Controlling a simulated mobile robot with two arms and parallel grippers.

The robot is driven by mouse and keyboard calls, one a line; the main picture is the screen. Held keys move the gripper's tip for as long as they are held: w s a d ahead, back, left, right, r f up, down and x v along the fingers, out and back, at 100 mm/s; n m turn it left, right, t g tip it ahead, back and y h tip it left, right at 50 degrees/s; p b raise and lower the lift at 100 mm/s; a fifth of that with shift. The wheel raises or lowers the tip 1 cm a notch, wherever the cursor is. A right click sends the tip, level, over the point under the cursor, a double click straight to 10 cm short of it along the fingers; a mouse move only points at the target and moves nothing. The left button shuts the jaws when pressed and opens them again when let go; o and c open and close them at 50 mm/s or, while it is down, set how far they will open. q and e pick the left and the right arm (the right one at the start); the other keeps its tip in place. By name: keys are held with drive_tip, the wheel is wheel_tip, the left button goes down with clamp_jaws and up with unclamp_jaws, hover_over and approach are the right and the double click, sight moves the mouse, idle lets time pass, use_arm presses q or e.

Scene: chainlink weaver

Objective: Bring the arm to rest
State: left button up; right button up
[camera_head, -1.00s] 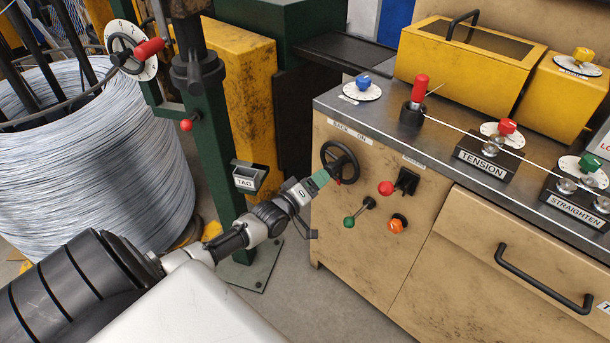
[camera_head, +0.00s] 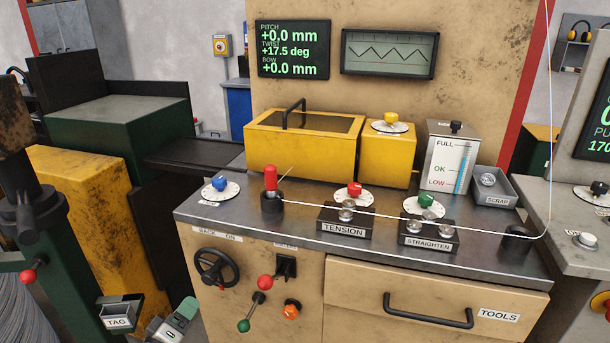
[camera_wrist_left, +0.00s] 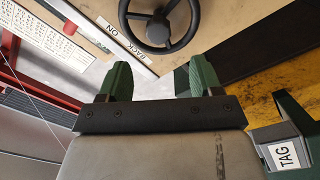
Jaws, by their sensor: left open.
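My left gripper (camera_head: 185,309) shows at the bottom left of the head view, only its green-tipped front end in frame. It is apart from the black handwheel (camera_head: 216,267) on the tan machine's front, below and to the left of it. In the left wrist view, the two green fingers (camera_wrist_left: 155,80) stand wide apart with nothing between them. The handwheel (camera_wrist_left: 157,25) lies beyond the fingertips there, by the "BACK" and "ON" labels. The rest of my left arm is outside the head view. My right gripper is not in view.
A "TAG" box (camera_head: 121,314) stands close left of my left gripper; it also shows in the wrist view (camera_wrist_left: 284,153). A wire (camera_head: 385,217) runs across the worktop.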

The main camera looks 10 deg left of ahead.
use_arm(q)
drive_tip(key=s+d+f+m+g+y+p, duration=0.1)
drive_tip(key=s+f+m+g, duration=0.15)
drive_tip(key=s+f, duration=0.4)
drive_tip(key=s+d+f+m+g+p, duration=0.15)
drive_tip(key=s+f+g, duration=0.25)
drive_tip(key=f, duration=0.6)
drive_tip(key=s+d+f+m+g+y+p, duration=0.1)
drive_tip(key=s+d+f+m+g+p, duration=0.15)
drive_tip(key=s+f, duration=0.5)
drive_tip(key=s+d+f+m+g, duration=0.2)
drive_tip(key=s+d+f, duration=0.1)
drive_tip(key=s, duration=0.5)
drive_tip(key=s+d+f+m+g+p, duration=0.1)
drive_tip(key=s+d+f+m+g, duration=0.1)
drive_tip(key=s, duration=0.7)
drive_tip(key=s+d+f+m+g+p, duration=0.1)
drive_tip(key=s+d+f+g, duration=0.3)
drive_tip(key=s, duration=0.4)
wheel_tip(320, 180, down, 3)
drive_tip(key=shift+s+d+r+m+h, duration=0.2)
drive_tip(key=shift+d+m+h, duration=0.2)
drive_tip(key=shift+d+m, duration=0.2)
drive_tip(key=shift+w, duration=0.1)
